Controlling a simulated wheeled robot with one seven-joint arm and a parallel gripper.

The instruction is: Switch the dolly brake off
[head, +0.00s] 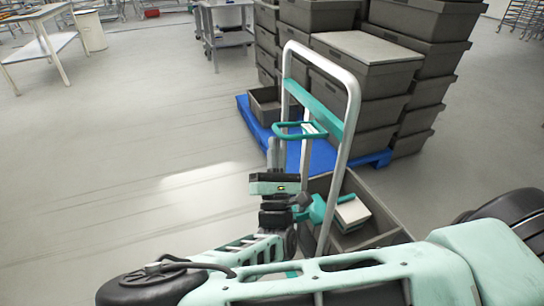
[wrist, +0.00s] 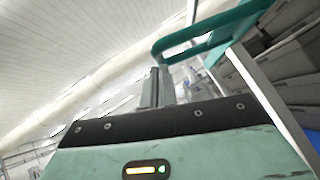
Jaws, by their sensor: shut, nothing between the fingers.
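The dolly has a tall silver hoop handle (head: 350,110) with a teal crossbar (head: 318,107). A teal loop-shaped bar (head: 287,137), which looks like the brake lever, sticks out from the handle to the left. In the wrist view this loop (wrist: 192,50) crosses the top. My gripper (head: 274,143) is shut and empty, pointing up at the loop's left end. In the wrist view my gripper's grey fingers (wrist: 156,78) are together just below the loop's near end. I cannot tell whether they touch it. No brake marking is readable.
A grey crate (head: 385,232) with pale contents is low behind the handle. Stacked grey crates (head: 370,80) stand on a blue pallet (head: 247,117) beyond. Open floor (head: 130,150) lies to the left. A white table (head: 45,45) is at the far left.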

